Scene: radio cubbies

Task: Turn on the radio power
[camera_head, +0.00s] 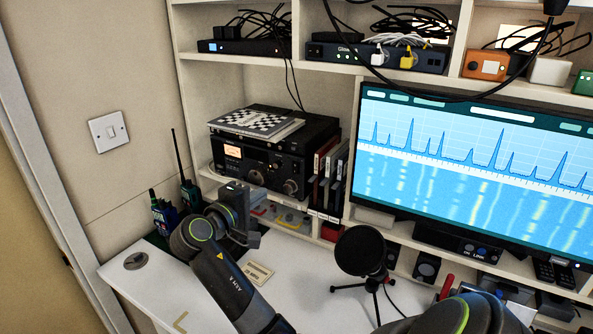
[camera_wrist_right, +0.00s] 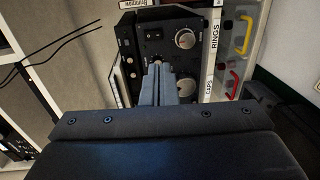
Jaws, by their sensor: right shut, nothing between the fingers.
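The black radio (camera_head: 262,160) stands on a shelf at the left. Its small display (camera_head: 232,150) glows amber, and a large silver knob (camera_head: 290,187) is at the right of its front. My right gripper (camera_head: 236,194) is shut and empty, just in front of the lower part of the radio's front. In the right wrist view the radio front (camera_wrist_right: 150,42) shows two silver knobs. The shut fingertips (camera_wrist_right: 158,64) reach the front beside a small control there; they partly hide it, and I cannot tell whether they touch. My left gripper is not in view.
A chessboard (camera_head: 255,122) lies on top of the radio. Upright binders (camera_head: 327,175) stand at its right. Handheld radios (camera_head: 165,215) stand at the left, and a microphone (camera_head: 360,252) on the desk (camera_head: 300,285). A large monitor (camera_head: 475,165) fills the right.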

